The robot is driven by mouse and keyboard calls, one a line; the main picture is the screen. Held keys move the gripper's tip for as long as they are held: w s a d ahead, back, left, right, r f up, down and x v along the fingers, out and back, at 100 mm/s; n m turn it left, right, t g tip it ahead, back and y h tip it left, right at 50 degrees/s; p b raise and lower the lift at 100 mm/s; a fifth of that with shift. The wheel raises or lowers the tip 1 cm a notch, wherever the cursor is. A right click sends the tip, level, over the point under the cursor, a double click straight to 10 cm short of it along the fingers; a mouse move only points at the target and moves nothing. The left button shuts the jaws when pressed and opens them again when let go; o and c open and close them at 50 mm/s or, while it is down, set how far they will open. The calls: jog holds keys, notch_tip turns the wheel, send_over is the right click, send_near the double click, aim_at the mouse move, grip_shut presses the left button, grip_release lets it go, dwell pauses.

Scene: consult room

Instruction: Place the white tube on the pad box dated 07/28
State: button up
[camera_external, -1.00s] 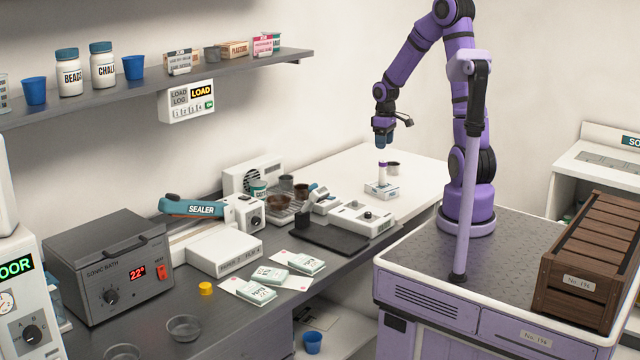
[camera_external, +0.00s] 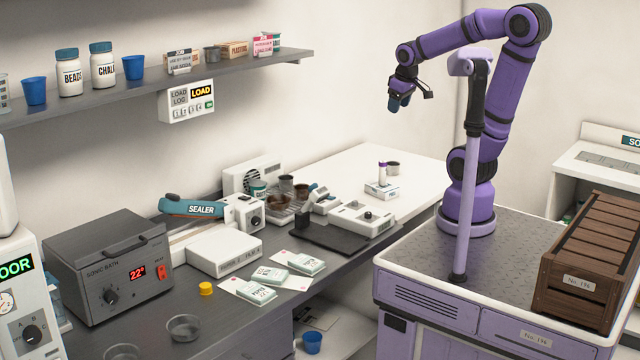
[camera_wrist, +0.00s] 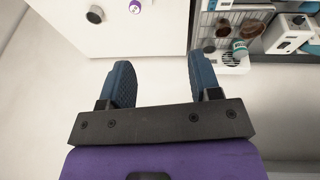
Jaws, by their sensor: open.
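The white tube (camera_external: 382,174), with a purple cap, stands upright on a small white box (camera_external: 382,189) on the white end of the counter. The tube's purple top also shows at the upper edge of the wrist view (camera_wrist: 135,6). Several flat white-and-green boxes (camera_external: 270,276) lie on the dark counter; their dates are too small to read. The small white box's print is also unreadable. My gripper (camera_external: 398,103) is open and empty, well above and slightly right of the tube, apart from it. Its blue fingers stand wide apart in the wrist view (camera_wrist: 158,80).
A small grey cup (camera_external: 393,168) stands right behind the tube. A white scale-like device (camera_external: 362,217) and a dark board (camera_external: 328,236) are left of the small box. A wall shelf (camera_external: 230,66) with jars and cups runs at upper left.

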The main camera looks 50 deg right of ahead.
jog(key=s+a+r+t+y, duration=0.1)
jog(key=s+a+r+t, duration=0.1)
jog(key=s, duration=0.6)
jog(key=shift+s+a+r+m, duration=0.35)
jog(key=shift+a+r, duration=0.1)
jog(key=shift+r, duration=0.25)
dwell(0.3)
